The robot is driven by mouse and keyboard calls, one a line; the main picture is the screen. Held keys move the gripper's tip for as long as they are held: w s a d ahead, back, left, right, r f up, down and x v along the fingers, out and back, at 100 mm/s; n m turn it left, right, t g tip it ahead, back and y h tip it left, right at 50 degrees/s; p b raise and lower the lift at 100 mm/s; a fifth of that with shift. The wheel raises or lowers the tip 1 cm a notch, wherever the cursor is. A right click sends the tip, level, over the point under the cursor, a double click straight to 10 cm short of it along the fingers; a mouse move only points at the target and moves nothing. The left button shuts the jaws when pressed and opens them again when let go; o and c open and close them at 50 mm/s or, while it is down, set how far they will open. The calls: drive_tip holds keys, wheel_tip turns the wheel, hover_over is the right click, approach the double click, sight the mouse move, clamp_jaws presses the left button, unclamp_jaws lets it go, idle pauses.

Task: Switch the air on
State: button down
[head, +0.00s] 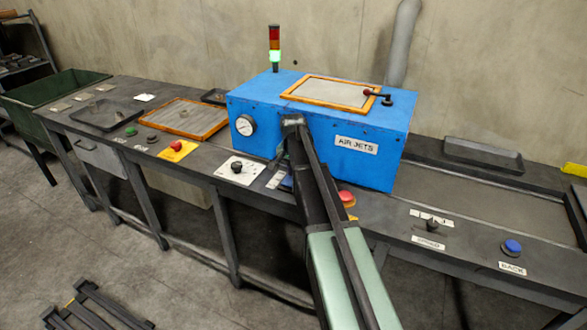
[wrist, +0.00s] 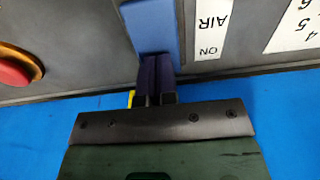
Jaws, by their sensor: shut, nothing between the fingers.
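The blue air switch (wrist: 148,25) shows in the wrist view beside a white AIR ON label (wrist: 211,25), upside down there. In the head view the blue switch (head: 287,183) is partly hidden behind my arm, on the bench front below the blue cabinet. My gripper (wrist: 157,68) is shut and empty, its dark fingertips at the near end of the blue piece. I cannot tell whether they touch. In the head view the fingertips are mostly hidden by my arm.
The blue AIR JETS cabinet (head: 370,165) stands close behind my arm, with a gauge (head: 245,125) and a signal tower (head: 275,48) lit green. A red button (head: 346,197) is right of my arm. A black dial (head: 236,167) on a white plate is left.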

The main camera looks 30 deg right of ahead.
drive_tip(key=shift+s+a+f, duration=0.15)
drive_tip(key=shift+s+f, duration=0.05)
drive_tip(key=shift+s, duration=0.2)
drive_tip(key=shift+s+a+f, duration=0.15)
drive_tip(key=shift+s+f, duration=0.05)
drive_tip(key=shift+s, duration=0.2)
drive_tip(key=shift+w+r+p, duration=0.15)
drive_tip(key=shift+r+p, duration=0.4)
drive_tip(key=shift+p, duration=0.4)
wheel_tip(320, 180, up, 14)
drive_tip(key=p, duration=1.3)
drive_tip(key=shift+w+f+p, duration=0.15)
drive_tip(key=shift+w+p, duration=0.05)
drive_tip(key=shift+p, duration=0.1)
drive_tip(key=shift+a, duration=0.1)
